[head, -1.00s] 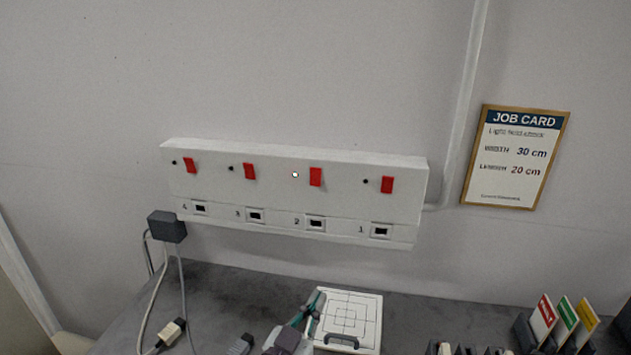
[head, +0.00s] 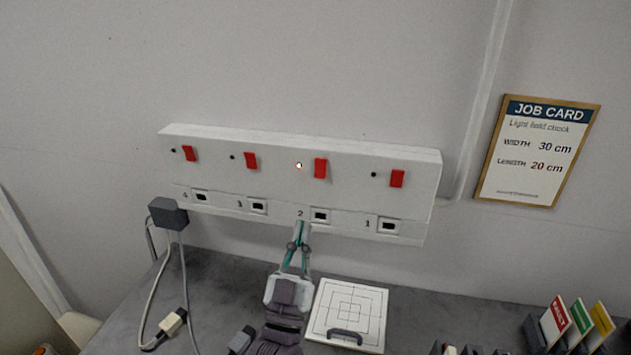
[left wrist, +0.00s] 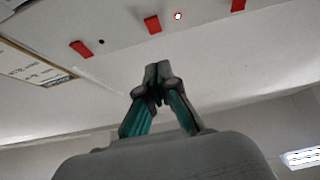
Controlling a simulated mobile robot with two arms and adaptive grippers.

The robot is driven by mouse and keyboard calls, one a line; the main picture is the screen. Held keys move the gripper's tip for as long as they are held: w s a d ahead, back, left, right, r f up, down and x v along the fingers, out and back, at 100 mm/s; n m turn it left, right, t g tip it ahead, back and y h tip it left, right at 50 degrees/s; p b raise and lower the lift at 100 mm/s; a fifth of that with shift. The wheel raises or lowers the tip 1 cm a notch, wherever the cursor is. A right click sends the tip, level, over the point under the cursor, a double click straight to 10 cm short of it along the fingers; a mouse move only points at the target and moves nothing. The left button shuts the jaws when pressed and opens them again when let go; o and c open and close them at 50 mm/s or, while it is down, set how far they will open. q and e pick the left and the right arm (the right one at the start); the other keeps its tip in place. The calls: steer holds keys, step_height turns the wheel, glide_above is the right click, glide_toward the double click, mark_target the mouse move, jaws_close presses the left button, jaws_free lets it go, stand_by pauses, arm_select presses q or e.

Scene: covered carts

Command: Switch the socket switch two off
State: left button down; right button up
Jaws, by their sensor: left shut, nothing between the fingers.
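A white wall socket strip (head: 250,222) carries several red switches above numbered sockets. Switch two (head: 320,168) is the red rocker above socket 2 (head: 320,215); it also shows in the left wrist view (left wrist: 153,24). The small indicator (head: 298,166) left of switch two is lit white with a reddish rim; the other indicators are dark. My left gripper (head: 301,227) is shut and empty, pointing up at the strip's lower edge near the number 2, below and left of switch two. In the left wrist view its closed fingertips (left wrist: 157,71) appear apart from the switches.
A grey plug block (head: 168,213) with hanging cables is at the strip's left end. A white gridded plate (head: 370,308) lies on the grey worktop (head: 215,275). A job card (head: 537,150) hangs on the wall at right. Coloured cards (head: 580,317) stand at lower right.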

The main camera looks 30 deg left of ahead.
mark_target(319, 168)
arm_select(q)
steer(key=shift+h, duration=0.3)
steer(key=shift+w+a+r+p, duration=0.45)
steer(key=shift+w+r+p, duration=0.25)
steer(key=shift+w, duration=0.95)
steer(key=shift+w+a+r+p, duration=0.5)
steer(key=shift+w+p, duration=0.25)
steer(key=shift+w, duration=0.95)
steer(key=shift+w+a+r+p, duration=0.4)
steer(key=shift+w+r+p, duration=0.35)
steer(key=shift+w, duration=0.9)
arm_select(e)
steer(key=r, duration=0.5)
steer(key=shift+w, duration=0.3)
steer(key=shift+a, duration=0.1)
